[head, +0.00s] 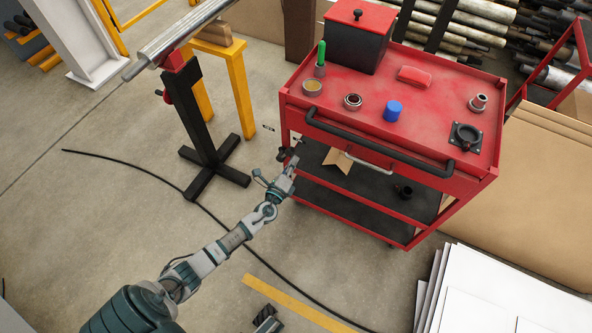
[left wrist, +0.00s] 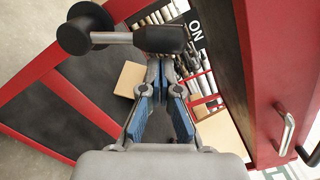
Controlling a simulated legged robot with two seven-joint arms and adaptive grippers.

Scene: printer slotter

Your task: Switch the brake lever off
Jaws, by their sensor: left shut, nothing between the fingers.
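The brake lever (left wrist: 115,38) shows in the left wrist view as a grey rod with a round black knob at its left end and a thicker black part at its right end. In the head view the lever (head: 289,151) is small and dark, at the left front corner of the red cart. A black label (left wrist: 196,30) reading "ON" is just right of the lever's black part. My left gripper (head: 294,164) is shut and empty, beside the cart corner. In the left wrist view its fingertips (left wrist: 161,66) are just below the black part; contact cannot be told. My right gripper is out of view.
The red cart (head: 345,133) carries a red-lidded box (head: 358,38), a blue cylinder (head: 393,111) and other small items. A black stand (head: 205,150) is left of my arm. A black cable (head: 130,164) crosses the open floor.

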